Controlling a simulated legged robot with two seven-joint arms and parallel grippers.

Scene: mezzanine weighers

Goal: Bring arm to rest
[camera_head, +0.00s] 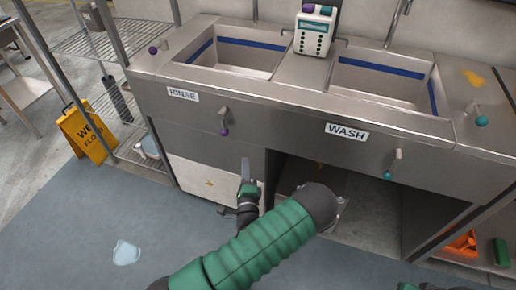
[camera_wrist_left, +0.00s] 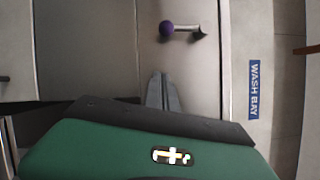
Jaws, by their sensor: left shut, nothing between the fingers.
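My left arm reaches in from the bottom of the head view, in green sleeving, and bends back at a dark elbow. My right gripper is not in view; only a small dark and green bit, perhaps of my right arm, shows at the bottom right edge of the head view.
The steel sink unit (camera_head: 300,122) has RINSE and WASH basins, and levers stick out of its front. An open bay (camera_head: 370,205) lies under the wash side. A yellow wet-floor sign (camera_head: 88,132) stands at left by wire shelving. A puddle (camera_head: 126,252) lies on the floor.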

